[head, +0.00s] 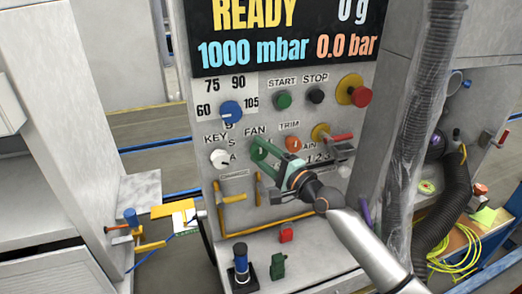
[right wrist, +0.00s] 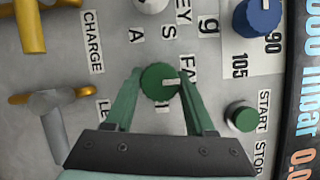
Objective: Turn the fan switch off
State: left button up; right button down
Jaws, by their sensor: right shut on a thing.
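The fan switch is a round green knob (right wrist: 158,84) with a pale pointer mark, on the grey panel under the FAN label. In the right wrist view the pointer lies roughly toward the right of the picture. My right gripper (head: 262,150) reaches the panel from the lower right. Its two green fingers (right wrist: 160,78) lie on either side of the knob and are shut on it. In the head view the fingers hide most of the knob. My left gripper is not in view.
Yellow handles (head: 232,200) are below. A ribbed hose (head: 425,110) hangs at the right.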

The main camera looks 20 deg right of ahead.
dwell(0.4)
jog(key=shift+c, duration=1.3)
grip_release()
jog(key=shift+s, duration=0.1)
jog(key=r+b+v, duration=0.1)
jog(key=v, duration=1.1)
jog(key=shift+f, duration=0.5)
jog(key=shift+s+d, duration=0.15)
